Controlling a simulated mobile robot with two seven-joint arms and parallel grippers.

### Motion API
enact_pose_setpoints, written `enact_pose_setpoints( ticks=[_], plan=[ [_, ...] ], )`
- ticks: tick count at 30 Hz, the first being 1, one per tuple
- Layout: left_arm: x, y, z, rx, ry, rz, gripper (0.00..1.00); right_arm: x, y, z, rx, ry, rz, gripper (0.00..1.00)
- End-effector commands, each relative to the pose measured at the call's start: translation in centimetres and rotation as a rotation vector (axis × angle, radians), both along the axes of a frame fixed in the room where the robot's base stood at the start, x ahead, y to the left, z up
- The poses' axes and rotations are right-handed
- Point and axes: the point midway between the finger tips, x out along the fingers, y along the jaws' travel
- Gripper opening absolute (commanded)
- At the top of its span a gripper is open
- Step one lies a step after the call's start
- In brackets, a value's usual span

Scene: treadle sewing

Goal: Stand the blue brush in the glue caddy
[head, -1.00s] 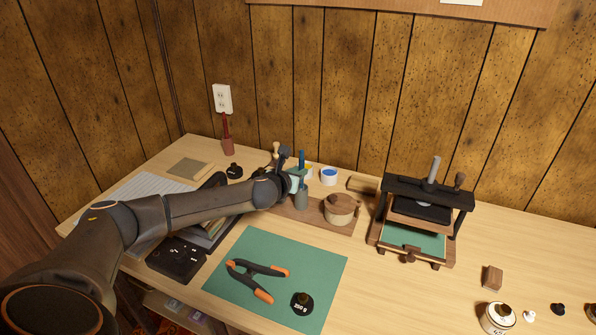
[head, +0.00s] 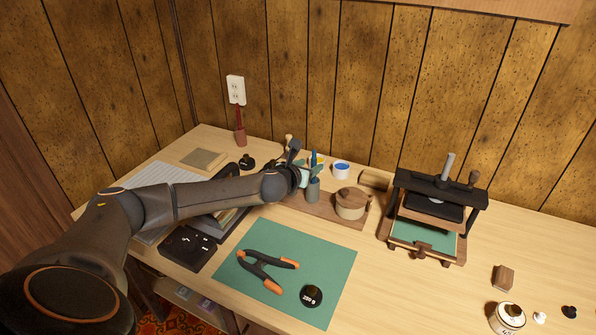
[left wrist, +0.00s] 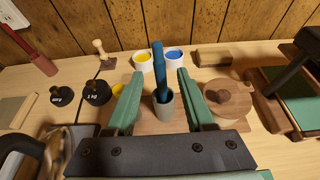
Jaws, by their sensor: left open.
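The blue brush (left wrist: 158,70) stands in a small grey cup (left wrist: 163,108), leaning slightly; its lower end is hidden inside. In the head view the brush (head: 314,158) and cup (head: 313,190) show beside my left gripper. The cup stands on a flat wooden base (head: 335,215), which I take for the glue caddy. My left gripper (left wrist: 158,92) is open, with a green finger on each side of the brush, apart from it. It also shows in the head view (head: 304,178). My right gripper is not in view.
A lidded wooden pot (head: 350,203) stands right of the cup. White tubs with yellow (left wrist: 143,60) and blue (left wrist: 175,60) contents stand behind. A black press (head: 435,205) is further right. A clamp (head: 265,268) and a black weight (head: 311,296) lie on the green mat (head: 325,262).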

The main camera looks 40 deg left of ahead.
Motion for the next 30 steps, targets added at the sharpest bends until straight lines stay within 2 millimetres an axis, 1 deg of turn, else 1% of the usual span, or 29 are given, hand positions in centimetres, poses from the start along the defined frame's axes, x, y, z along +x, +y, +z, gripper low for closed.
enact_pose_setpoints(
  ticks=[12, 18, 24, 30],
  plan=[
    [-6.1, -1.4, 2.5, 0.004, 0.002, -0.002, 0.54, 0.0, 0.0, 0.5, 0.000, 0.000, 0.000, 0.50],
    [-8.7, -2.1, 3.5, 0.003, 0.001, -0.001, 0.54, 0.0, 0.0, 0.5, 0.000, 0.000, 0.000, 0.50],
    [-10.0, -2.4, 4.1, 0.002, 0.000, 0.000, 0.54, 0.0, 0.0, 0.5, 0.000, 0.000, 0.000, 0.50],
    [-10.2, -2.5, 4.2, 0.001, -0.001, 0.000, 0.54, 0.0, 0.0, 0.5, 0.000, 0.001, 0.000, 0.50]
  ],
)
